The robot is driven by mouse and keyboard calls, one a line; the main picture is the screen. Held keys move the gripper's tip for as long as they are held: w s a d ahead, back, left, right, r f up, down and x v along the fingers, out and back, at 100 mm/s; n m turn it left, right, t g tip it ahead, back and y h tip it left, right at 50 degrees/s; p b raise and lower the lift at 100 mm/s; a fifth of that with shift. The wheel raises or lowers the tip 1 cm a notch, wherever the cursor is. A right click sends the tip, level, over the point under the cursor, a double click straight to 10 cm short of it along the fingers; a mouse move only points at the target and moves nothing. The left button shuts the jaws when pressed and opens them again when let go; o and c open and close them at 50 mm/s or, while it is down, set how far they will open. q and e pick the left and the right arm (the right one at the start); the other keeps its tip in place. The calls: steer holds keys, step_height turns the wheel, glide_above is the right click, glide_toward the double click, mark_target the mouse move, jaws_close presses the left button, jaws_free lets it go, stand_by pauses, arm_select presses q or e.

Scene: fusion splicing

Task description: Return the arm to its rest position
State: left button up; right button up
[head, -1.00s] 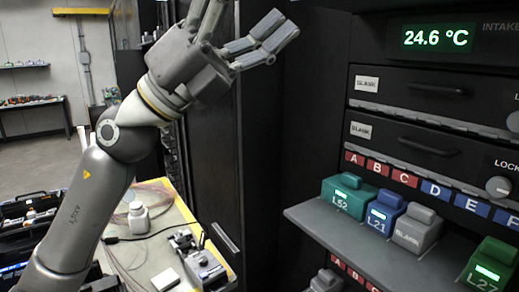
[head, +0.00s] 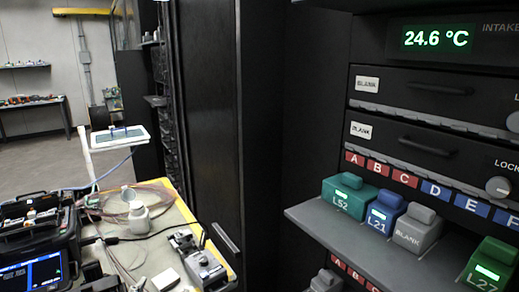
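Neither of my arms nor grippers shows in the head view now. A rack shelf (head: 352,237) at the right holds a row of modules. They are the teal L52 module (head: 347,198), the blue L21 module (head: 384,213), the grey blank module (head: 415,229) and the green L27 module (head: 489,266). The modules sit under red and blue letter labels. The display (head: 437,38) above reads 24.6 °C.
A cream-topped workbench (head: 160,258) at the lower left carries a white pot (head: 137,219), a small splicing device (head: 203,258) and loose fibre. A flat tablet-like panel (head: 120,138) stands behind it. A dark case and a blue screen (head: 30,277) are at far left.

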arm_select(q)
steer(key=s+f+g+h, duration=0.1)
steer(key=s+f+g, duration=0.4)
steer(key=s+f, duration=0.65)
steer(key=s+f+g+h, duration=0.1)
steer(key=s+f+g, duration=0.6)
steer(key=s, duration=0.7)
step_height(320, 180, down, 27)
steer(key=s, duration=0.2)
steer(key=s+a+f+g, duration=0.1)
steer(key=s+a+f, duration=0.1)
steer(key=s+f, duration=1.3)
steer(key=shift+s+y, duration=0.3)
steer(key=shift+s, duration=0.15)
